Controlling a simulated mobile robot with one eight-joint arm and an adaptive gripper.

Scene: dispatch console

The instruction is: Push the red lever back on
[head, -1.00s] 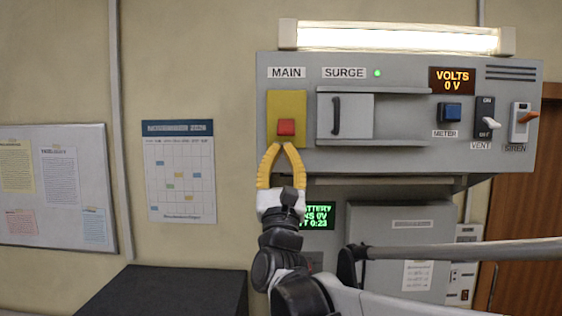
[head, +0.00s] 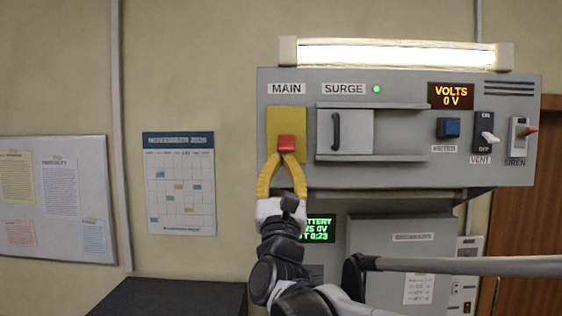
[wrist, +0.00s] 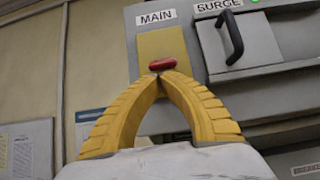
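The red lever (head: 287,143) sits low on a yellow plate (head: 287,118) under the MAIN label, on the grey console (head: 400,172). My gripper (head: 283,156) has yellow fingers with their tips together, just below the lever. In the wrist view the red lever (wrist: 162,63) shows right above the joined fingertips (wrist: 160,73). The tips look close to or against its underside; contact is hard to tell. Nothing shows between the fingers.
Right of the lever is a SURGE cover with a handle (head: 336,131). A dark box (head: 170,298) stands lower left.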

